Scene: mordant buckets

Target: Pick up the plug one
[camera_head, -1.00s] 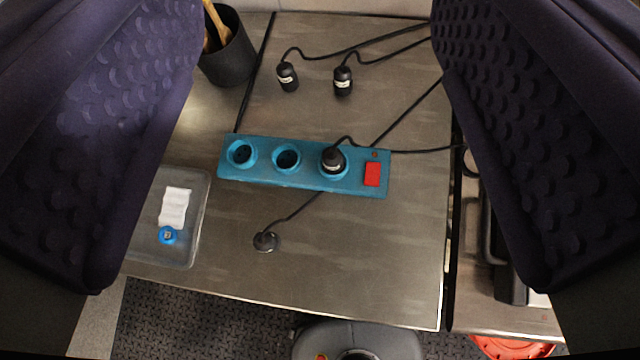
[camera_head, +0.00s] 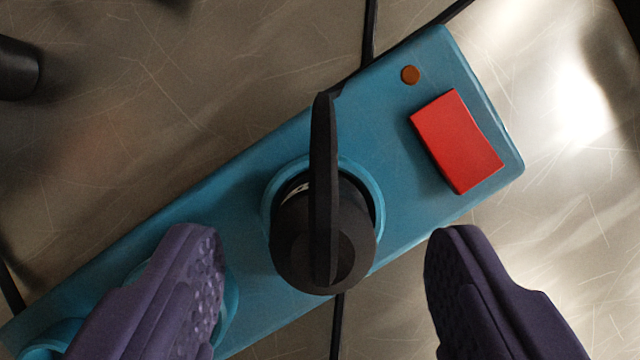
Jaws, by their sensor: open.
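A black plug (camera_head: 325,235) sits in a round socket of the blue power strip (camera_head: 225,190), with its dark cable rising from its top toward the camera. Part of a white label shows on its far side. My gripper (camera_head: 323,245) is open, with one purple finger left of the plug and one right of it. Neither finger appears to touch the plug. The left finger covers part of the neighbouring socket.
A red switch (camera_head: 457,140) and a small orange light (camera_head: 410,75) are at the strip's upper right end. Another black object (camera_head: 18,68) lies at the upper left edge. Black cables cross the scratched metal table (camera_head: 130,110), mostly clear above the strip.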

